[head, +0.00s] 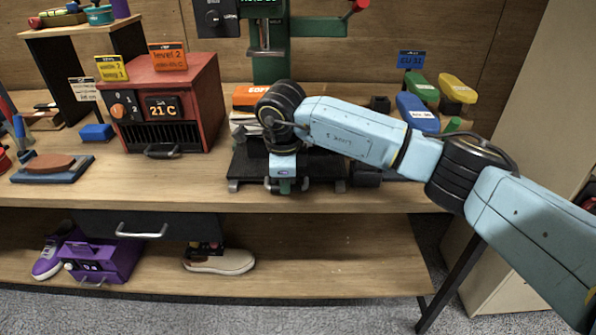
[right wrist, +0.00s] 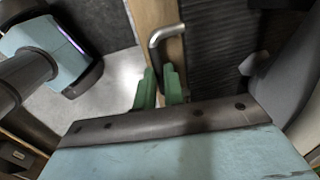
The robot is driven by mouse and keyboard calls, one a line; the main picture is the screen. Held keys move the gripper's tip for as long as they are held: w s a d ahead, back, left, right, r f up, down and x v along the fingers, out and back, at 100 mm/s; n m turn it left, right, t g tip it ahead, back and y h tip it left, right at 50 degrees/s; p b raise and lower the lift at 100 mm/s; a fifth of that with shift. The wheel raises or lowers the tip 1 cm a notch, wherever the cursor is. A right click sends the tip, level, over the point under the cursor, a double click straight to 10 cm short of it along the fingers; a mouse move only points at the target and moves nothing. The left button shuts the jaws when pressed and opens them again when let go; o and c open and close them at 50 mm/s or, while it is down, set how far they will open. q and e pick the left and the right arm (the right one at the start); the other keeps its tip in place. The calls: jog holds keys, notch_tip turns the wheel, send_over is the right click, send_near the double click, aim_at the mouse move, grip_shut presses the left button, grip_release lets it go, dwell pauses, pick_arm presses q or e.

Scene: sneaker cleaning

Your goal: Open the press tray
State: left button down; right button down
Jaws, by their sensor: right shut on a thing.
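The press (head: 270,68) is a green stand with a dark head at the back of the table. The black press tray (head: 248,164) sits low in front of it, near the table's front edge. My right gripper (head: 288,186) points down at the tray's front, and its arm comes in from the right. In the right wrist view its green fingers (right wrist: 158,90) are shut on the tray's grey bent handle (right wrist: 166,34). The dark ribbed tray surface (right wrist: 215,45) shows beside the handle. My arm hides part of the tray and press in the head view. My left gripper is not in view.
A red oven (head: 190,92) reading 21 C stands left of the press. Green, blue and yellow brushes (head: 417,113) lie at the right. A lower shelf (head: 330,262) holds a beige shoe (head: 220,262) and a purple box (head: 108,258).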

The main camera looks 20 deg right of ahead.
jog(key=shift+s, duration=0.1)
jog(key=c, duration=1.5)
grip_release()
